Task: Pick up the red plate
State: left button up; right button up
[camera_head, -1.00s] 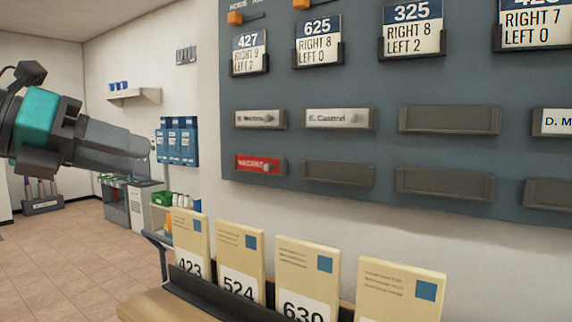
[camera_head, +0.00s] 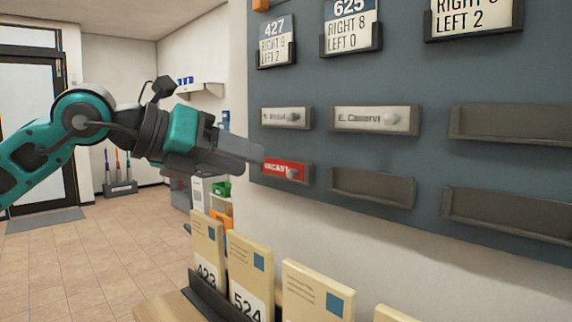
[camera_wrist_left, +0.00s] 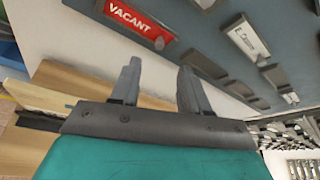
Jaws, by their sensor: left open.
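The red plate (camera_head: 284,170), lettered VACANT, sits in a grey holder in the lower row of the dark wall board, with a round knob at its right end. It also shows at the top of the left wrist view (camera_wrist_left: 140,20). My left gripper (camera_head: 258,153) points at the plate's left end in the head view and partly overlaps its edge. In the left wrist view my left gripper (camera_wrist_left: 158,75) has its two fingers apart with nothing between them, and the plate lies beyond the fingertips, up and left. My right gripper is not in view.
White name plates (camera_head: 372,119) sit in the row above, beside empty holders (camera_head: 372,187). Number cards (camera_head: 276,42) hang higher on the board. Several cream envelopes (camera_head: 318,292) stand in a black rack below. Tiled floor (camera_head: 100,258) is clear at left.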

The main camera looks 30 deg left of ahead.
aim_at(289, 174)
pick_arm(q)
jog(key=x, duration=0.7)
jog(key=shift+w+f+p, duration=0.15)
jog(key=shift+w+p, duration=0.05)
jog(key=shift+p, duration=0.15)
jog(key=shift+c, duration=0.2)
grip_shut()
